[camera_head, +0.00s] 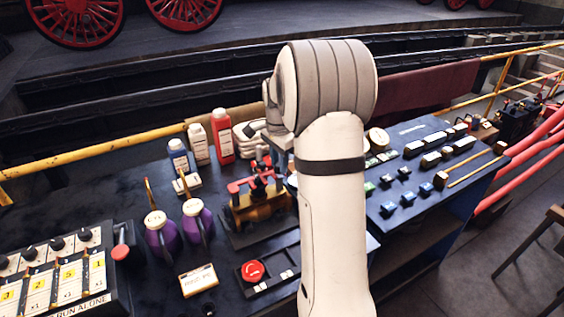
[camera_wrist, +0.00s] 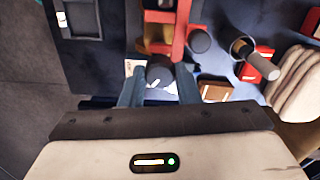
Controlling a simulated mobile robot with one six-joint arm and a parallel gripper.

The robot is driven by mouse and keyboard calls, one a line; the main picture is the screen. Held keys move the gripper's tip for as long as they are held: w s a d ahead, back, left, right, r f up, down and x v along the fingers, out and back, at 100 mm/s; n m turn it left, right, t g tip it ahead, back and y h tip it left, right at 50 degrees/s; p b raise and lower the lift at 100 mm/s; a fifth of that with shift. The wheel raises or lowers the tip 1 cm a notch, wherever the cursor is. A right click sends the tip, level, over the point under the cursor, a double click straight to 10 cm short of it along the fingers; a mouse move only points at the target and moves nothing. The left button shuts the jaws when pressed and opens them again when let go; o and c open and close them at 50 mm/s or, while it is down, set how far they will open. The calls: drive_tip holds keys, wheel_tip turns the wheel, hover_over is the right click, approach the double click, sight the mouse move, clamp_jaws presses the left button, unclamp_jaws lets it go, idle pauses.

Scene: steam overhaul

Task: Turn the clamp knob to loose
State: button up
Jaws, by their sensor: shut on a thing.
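The clamp is a red frame over a brass block (camera_head: 262,208), standing on a dark base left of my forearm in the head view. Its red frame (camera_wrist: 181,28) runs down from the top in the wrist view. The clamp knob (camera_wrist: 159,74) is a dark round piece at the near end of the frame. My gripper (camera_wrist: 160,84) has its two blue-grey fingers on either side of the knob, shut on it. In the head view my arm hides most of the gripper and the knob. The knob's marking cannot be read.
Purple oilers (camera_head: 198,222) with upright spouts stand left of the clamp. A red stop button (camera_head: 252,271) lies in front. A switch panel (camera_head: 425,160) is at right, and a yellow rail (camera_head: 95,152) runs behind.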

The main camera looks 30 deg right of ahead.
drive_tip(key=n, duration=0.6)
drive_tip(key=shift+n+b, duration=0.3)
drive_tip(key=shift+b, duration=0.1)
drive_tip(key=n, duration=0.6)
drive_tip(key=n+b, duration=0.1)
drive_tip(key=n, duration=0.5)
drive_tip(key=shift+n, duration=0.3)
drive_tip(key=n, duration=0.5)
drive_tip(key=shift+d+n, duration=0.1)
drive_tip(key=shift+n, duration=0.3)
drive_tip(key=o, duration=1)
